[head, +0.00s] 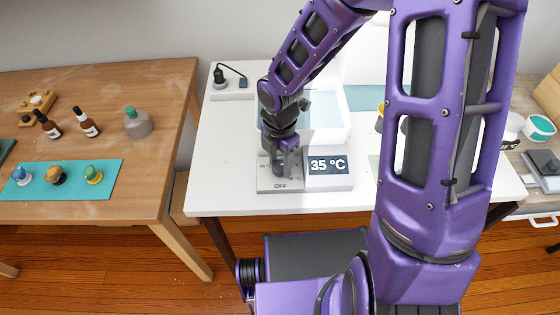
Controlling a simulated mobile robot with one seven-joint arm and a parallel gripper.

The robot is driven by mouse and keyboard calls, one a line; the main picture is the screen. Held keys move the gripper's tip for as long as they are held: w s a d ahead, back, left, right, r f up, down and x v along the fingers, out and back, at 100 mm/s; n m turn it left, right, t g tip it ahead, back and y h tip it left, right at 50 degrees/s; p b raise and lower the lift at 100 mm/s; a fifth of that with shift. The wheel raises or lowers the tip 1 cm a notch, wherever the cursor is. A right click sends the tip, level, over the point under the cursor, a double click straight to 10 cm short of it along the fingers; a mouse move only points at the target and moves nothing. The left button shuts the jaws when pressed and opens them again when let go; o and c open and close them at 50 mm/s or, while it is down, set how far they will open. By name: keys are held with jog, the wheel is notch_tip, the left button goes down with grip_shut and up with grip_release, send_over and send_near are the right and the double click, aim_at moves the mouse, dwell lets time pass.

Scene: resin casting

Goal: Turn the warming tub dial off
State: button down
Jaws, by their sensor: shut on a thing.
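The warming tub (342,127) is a white, open basin with pale blue liquid, on the white table behind its control box. The grey dial panel (264,182) sits at the front of the table with "OFF" printed at its near edge. My gripper (284,165) points down over the panel, shut on the dial. My fingers and wrist hide most of the dial and its other markings, so I cannot tell where its pointer stands.
A power strip (233,90) with a black plug stands at the back left of the white table (225,150). My arm covers part of the table's right. A wooden table (150,100) at the left holds bottles and a teal mat (108,166) with small coloured objects.

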jog(key=m, duration=0.5)
jog(key=shift+m, duration=0.3)
jog(key=m+b, duration=0.1)
jog(key=m, duration=0.5)
jog(key=shift+b, duration=0.35)
jog(key=m+b, duration=0.1)
jog(key=m, duration=0.5)
jog(key=m+b, duration=0.1)
jog(key=m, duration=0.4)
jog(key=shift+m+b, duration=0.3)
jog(key=shift+b, duration=0.05)
jog(key=shift+c, duration=1.8)
grip_release()
